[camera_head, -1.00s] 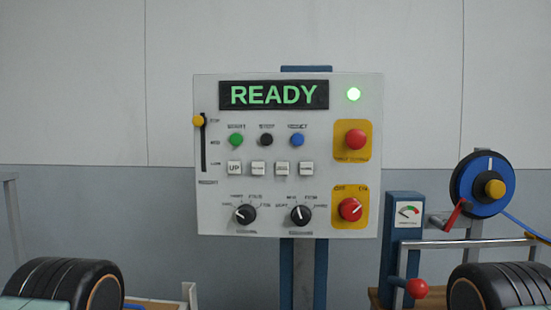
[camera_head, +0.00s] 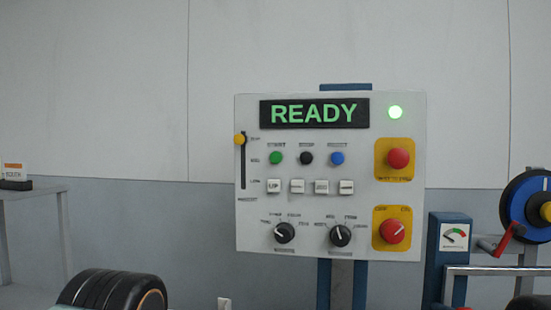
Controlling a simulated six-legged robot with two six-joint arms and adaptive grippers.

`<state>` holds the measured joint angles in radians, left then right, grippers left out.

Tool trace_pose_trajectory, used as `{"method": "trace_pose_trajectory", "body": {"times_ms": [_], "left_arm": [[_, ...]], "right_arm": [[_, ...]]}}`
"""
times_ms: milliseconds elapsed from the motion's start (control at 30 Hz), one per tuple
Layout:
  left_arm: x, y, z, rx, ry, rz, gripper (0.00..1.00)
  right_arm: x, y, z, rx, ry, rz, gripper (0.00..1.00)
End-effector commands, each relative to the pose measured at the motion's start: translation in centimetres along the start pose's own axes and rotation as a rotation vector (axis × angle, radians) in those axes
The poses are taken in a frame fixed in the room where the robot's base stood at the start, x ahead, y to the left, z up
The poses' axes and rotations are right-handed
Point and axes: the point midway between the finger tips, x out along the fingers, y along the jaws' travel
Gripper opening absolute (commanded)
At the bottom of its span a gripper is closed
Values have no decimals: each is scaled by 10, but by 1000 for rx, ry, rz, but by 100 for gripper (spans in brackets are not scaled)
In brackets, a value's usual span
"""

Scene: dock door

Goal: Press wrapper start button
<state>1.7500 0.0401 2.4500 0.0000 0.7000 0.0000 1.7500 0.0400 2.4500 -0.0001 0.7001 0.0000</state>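The control panel (camera_head: 300,210) is a light grey box on a blue post, facing me. The green start button (camera_head: 276,158) is at the left of the upper button row. A black button (camera_head: 306,158) and a blue button (camera_head: 337,158) are to its right. Neither of my grippers is in view. Nothing covers the button.
A red emergency button (camera_head: 398,159) and a red rotary switch (camera_head: 392,232) sit on yellow plates at the panel's right. Two black knobs and a yellow-tipped slider (camera_head: 239,140) are on the panel. A grey table (camera_head: 42,190) stands at left, a blue gauge post (camera_head: 452,255) at right.

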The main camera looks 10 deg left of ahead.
Motion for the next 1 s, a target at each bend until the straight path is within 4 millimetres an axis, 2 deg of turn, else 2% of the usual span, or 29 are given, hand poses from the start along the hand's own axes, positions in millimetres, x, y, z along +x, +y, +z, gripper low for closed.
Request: {"method": "trace_pose_trajectory", "body": {"times_ms": [67, 467, 1000], "left_arm": [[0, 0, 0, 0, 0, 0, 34], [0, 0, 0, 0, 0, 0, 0], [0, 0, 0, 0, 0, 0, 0]], "right_arm": [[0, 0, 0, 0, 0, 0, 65], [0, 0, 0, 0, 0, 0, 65], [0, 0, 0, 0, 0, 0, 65]]}}
